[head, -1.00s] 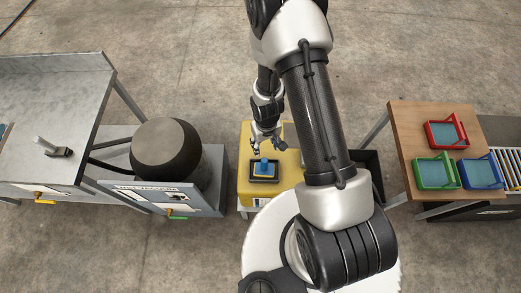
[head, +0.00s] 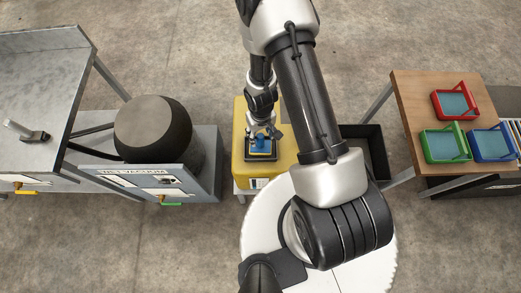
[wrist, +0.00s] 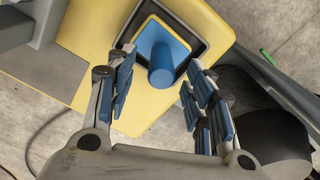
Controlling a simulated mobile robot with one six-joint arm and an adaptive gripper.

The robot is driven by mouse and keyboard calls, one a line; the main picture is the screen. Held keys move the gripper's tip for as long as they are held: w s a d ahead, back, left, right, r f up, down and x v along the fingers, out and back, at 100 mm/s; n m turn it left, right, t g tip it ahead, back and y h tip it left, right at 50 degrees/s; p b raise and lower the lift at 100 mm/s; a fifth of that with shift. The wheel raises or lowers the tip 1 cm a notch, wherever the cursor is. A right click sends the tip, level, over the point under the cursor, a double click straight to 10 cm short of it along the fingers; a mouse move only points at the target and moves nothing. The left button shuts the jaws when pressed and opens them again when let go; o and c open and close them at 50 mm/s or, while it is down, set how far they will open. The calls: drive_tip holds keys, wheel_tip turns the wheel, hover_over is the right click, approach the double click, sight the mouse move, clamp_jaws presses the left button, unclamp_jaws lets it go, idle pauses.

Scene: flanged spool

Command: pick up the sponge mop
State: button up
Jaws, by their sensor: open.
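The sponge mop is a blue square pad with an upright blue round handle. It shows in the wrist view (wrist: 162,68) and, partly covered by my gripper, in the head view (head: 261,146). It sits in a black-rimmed square tray (head: 262,158) on top of a yellow stand (head: 240,170). My gripper (head: 263,133) is open and empty, right above the mop. In the wrist view my gripper (wrist: 160,72) has its blue-padded fingers on both sides of the handle. I cannot tell whether the fingertips are down level with it.
Left of the yellow stand is a grey vacuum cabinet (head: 205,165) with a large dark drum (head: 153,128). To the right are a black bin (head: 365,150) and a wooden table (head: 405,90) with red, green and blue trays. A grey metal table (head: 35,80) stands far left.

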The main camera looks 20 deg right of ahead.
sight(261, 143)
drive_tip(key=shift+a+f+b, duration=0.1)
drive_tip(key=shift+f+b, duration=3.25)
drive_tip(key=shift+f, duration=0.3)
drive_tip(key=shift+r, duration=0.1)
drive_tip(key=shift+c, duration=0.4)
clamp_jaws()
